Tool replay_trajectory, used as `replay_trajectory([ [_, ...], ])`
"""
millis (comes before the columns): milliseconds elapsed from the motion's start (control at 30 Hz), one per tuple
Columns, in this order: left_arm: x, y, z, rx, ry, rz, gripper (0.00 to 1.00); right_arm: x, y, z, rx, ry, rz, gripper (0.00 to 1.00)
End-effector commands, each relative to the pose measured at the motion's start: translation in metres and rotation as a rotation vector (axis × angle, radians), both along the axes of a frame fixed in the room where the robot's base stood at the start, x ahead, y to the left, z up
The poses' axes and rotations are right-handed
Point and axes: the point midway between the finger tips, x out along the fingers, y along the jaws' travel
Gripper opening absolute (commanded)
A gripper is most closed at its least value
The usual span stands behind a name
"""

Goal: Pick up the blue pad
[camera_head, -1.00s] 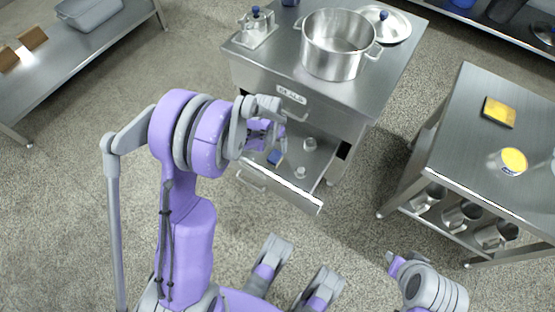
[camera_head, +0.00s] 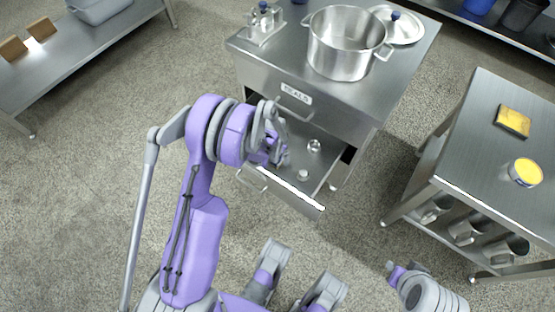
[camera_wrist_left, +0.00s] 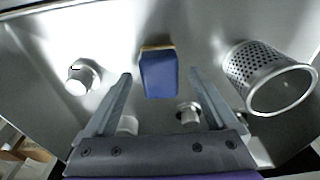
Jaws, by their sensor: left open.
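The blue pad (camera_wrist_left: 159,76) lies on the floor of the open drawer (camera_head: 313,172), a blue block with a thin tan layer along its far edge. In the left wrist view it sits between and just beyond the fingertips of my left gripper (camera_wrist_left: 161,76). The fingers are open and empty, with a gap on both sides of the pad. In the head view my left gripper (camera_head: 279,152) is over the drawer and hides the pad. The end of my right arm (camera_head: 398,272) shows at the bottom right; its fingers cannot be made out.
In the drawer, a perforated metal basket (camera_wrist_left: 270,77) is right of the pad, a round metal fitting (camera_wrist_left: 82,77) left, and small metal parts (camera_wrist_left: 188,112) nearer. The drawer front (camera_head: 285,188) is a raised edge. A pot (camera_head: 345,45) stands on the counter above.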

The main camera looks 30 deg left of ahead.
Motion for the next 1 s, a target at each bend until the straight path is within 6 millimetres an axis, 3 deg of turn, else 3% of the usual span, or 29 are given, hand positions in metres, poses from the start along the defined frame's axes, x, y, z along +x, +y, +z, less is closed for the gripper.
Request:
replay_trajectory([
  [100,0.0021,-0.0002,-0.0145,0.0,0.0,0.0,0.91,0.0007,0.0,-0.0053,0.0,0.002,0.0,0.26],
  [300,0.002,-0.0002,-0.0143,0.0,0.0,0.0,0.91,0.0007,0.0,-0.0044,0.0,0.001,0.0,0.26],
  [800,0.002,-0.0002,-0.0141,0.0,0.0,0.0,0.03,0.0006,0.0,-0.0044,0.0,0.001,0.0,0.26],
  [1000,0.002,-0.0002,-0.0139,0.0,0.0,0.0,0.0,0.0006,0.0,-0.0043,0.0,0.001,0.0,0.26],
])
